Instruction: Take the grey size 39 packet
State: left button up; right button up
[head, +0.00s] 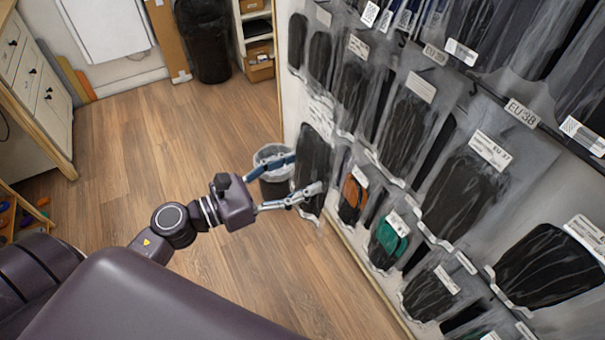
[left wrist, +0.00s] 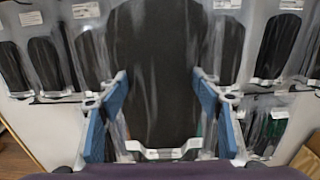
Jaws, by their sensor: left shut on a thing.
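A dark grey insole packet (head: 314,150) in clear wrap hangs between the fingers of my left gripper (head: 307,173), in front of the left end of the wall rack. In the left wrist view the same packet (left wrist: 160,70) fills the middle, upright, with a blue finger pad on each side. My left gripper is shut on it. A pale strip runs along the packet's end nearest the wrist. I cannot read its size. My right gripper is not in view.
Several dark packets hang on the wall rack, with a label reading EU 38 (head: 522,113). An orange packet (head: 352,192) and a green packet (head: 390,238) hang low. A waste bin (head: 270,185) stands behind my gripper. The wooden floor (head: 130,140) at left is clear.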

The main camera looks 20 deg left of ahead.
pick_arm(q)
jog(key=shift+w+d+r+p, duration=0.1)
jog(key=shift+w+d+p, duration=0.2)
jog(key=shift+w, duration=0.4)
jog(key=p+x, duration=0.2)
jog(key=x, duration=0.4)
jog(key=shift+w+d+p, duration=0.15)
jog(key=shift+w+p, duration=0.05)
jog(key=shift+p, duration=0.1)
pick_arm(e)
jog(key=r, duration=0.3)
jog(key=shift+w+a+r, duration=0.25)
